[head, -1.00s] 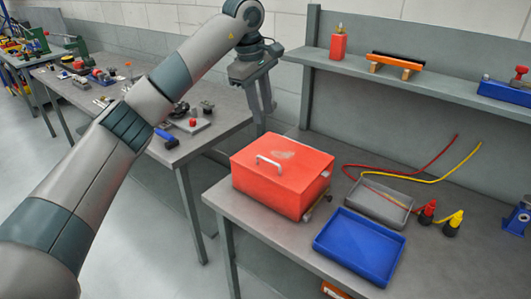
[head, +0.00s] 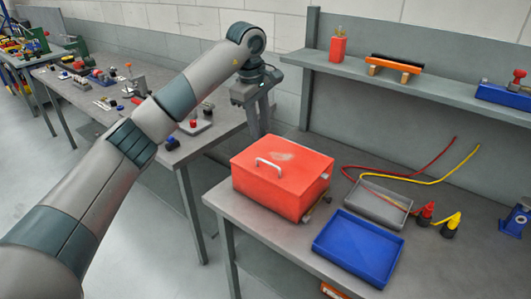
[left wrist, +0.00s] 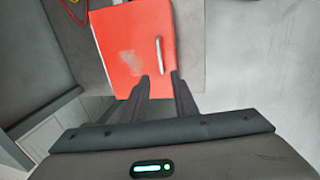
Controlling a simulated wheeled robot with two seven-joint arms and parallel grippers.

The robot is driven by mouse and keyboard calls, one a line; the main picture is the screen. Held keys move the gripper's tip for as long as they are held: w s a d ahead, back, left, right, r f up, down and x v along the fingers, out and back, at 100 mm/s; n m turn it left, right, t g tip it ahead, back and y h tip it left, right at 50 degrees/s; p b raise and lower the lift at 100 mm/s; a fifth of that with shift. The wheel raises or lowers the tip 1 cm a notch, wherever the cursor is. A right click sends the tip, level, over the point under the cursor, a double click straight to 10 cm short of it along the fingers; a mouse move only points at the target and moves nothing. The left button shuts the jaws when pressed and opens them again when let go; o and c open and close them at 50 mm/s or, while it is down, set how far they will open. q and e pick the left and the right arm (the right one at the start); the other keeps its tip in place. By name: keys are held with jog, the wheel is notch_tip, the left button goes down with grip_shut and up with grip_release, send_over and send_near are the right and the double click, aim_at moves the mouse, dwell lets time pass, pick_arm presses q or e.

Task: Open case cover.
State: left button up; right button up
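The red case (head: 283,180) stands on the grey workbench, its cover (head: 290,153) shut. A pale bar handle (head: 270,163) sits on the cover near its left side. My left gripper (head: 259,132) hangs just behind the case, its fingers pointing down and their tips partly hidden behind the cover's far edge. In the left wrist view the fingers (left wrist: 160,75) are apart with nothing between them, and the handle (left wrist: 159,55) lies just beyond the fingertips, roughly in line with their gap. No contact with the case is visible. My right gripper is not in view.
A blue tray (head: 345,263) and a grey tray (head: 382,216) lie right of the case. Red and yellow cables (head: 440,178) lie behind them. A shelf (head: 440,88) runs along the back. Another bench (head: 190,150) stands at left.

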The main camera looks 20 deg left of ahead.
pick_arm(q)
jog(key=p, duration=0.4)
send_over(266, 172)
notch_tip(266, 172, down, 11)
jog(key=shift+a+r, duration=0.1)
jog(key=shift+f, duration=0.6)
jog(key=shift+c, duration=0.2)
grip_shut()
dwell(0.5)
